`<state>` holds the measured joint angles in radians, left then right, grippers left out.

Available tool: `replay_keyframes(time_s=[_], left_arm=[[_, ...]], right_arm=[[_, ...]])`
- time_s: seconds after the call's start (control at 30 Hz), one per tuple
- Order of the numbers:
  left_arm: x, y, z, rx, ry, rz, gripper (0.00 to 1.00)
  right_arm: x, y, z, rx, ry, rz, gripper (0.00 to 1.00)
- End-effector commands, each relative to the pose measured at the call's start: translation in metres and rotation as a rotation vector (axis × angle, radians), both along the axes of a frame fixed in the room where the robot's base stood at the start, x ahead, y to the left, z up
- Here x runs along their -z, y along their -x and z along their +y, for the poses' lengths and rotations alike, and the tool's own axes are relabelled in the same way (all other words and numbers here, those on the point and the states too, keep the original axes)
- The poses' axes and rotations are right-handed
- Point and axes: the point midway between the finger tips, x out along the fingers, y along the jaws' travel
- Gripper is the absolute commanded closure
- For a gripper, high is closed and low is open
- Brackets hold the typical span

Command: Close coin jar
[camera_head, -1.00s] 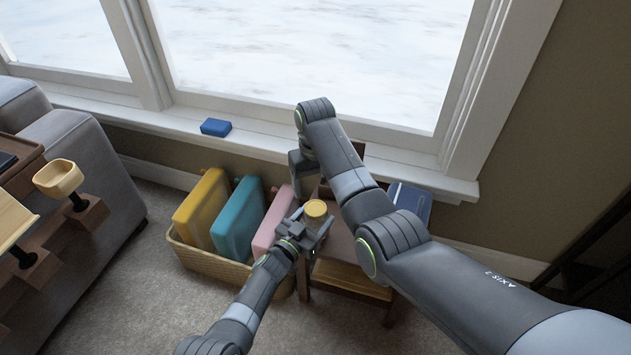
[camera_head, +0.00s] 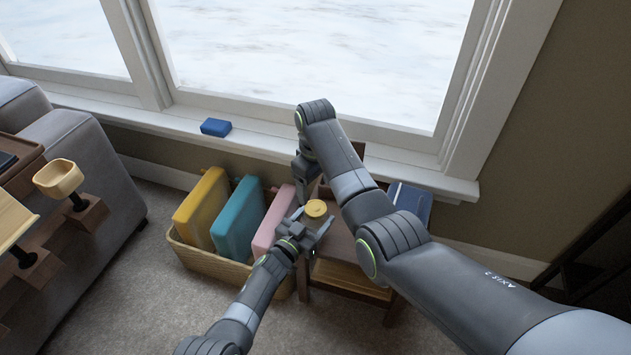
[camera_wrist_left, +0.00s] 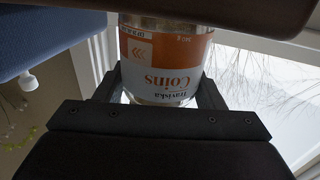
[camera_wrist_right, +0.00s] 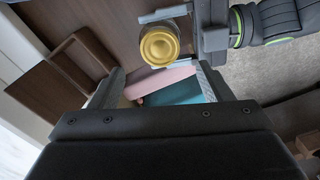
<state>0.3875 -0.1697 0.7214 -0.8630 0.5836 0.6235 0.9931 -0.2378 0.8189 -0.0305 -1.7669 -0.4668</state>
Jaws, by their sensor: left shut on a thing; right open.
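The coin jar (camera_head: 316,208) is upright, with its round gold top showing in the head view. My left gripper (camera_head: 312,221) is shut on the jar from the front. In the left wrist view the clear jar (camera_wrist_left: 165,60) has an orange and white "Coins" label, upside down, between the fingers. In the right wrist view the gold lid (camera_wrist_right: 160,45) sits on top; I cannot tell how tight it is. My right gripper (camera_wrist_right: 158,85) is open and empty, beside the jar. Its fingers are largely hidden in the head view.
A small wooden table (camera_head: 345,278) stands under the jar. A wicker basket (camera_head: 215,262) holds yellow, teal and pink cases on the left. The window sill (camera_head: 265,130) with a blue block (camera_head: 216,127) runs behind. A grey sofa (camera_head: 85,150) is at the left.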

Motion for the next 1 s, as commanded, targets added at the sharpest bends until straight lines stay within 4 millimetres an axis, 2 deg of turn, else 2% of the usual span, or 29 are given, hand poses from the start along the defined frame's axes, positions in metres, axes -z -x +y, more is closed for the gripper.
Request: replay_keyframes(time_s=[0.3, 0.43, 0.6, 0.9, 0.93, 1.0], left_arm=[[0.0, 0.0, 0.0, 0.0, 0.001, 0.001, 1.0], [0.0, 0.0, 0.0, 0.0, 0.001, 0.001, 1.0], [0.0, 0.0, 0.0, 0.0, 0.001, 0.001, 1.0], [0.0, 0.0, 0.0, 0.0, 0.001, 0.001, 1.0], [0.0, 0.0, 0.0, 0.0, 0.001, 0.001, 1.0], [0.0, 0.0, 0.0, 0.0, 0.001, 0.001, 1.0]], right_arm=[[0.05, 0.001, 0.0, 0.0, 0.002, 0.003, 0.28], [0.062, 0.0, 0.0, 0.0, 0.001, 0.002, 0.28], [0.071, 0.0, 0.0, 0.001, 0.0, 0.0, 0.28], [0.072, 0.0, 0.0, 0.001, 0.0, 0.0, 0.28], [0.072, 0.0, 0.0, 0.001, 0.0, 0.0, 0.29], [0.072, 0.0, 0.0, 0.001, 0.0, 0.0, 0.38]])
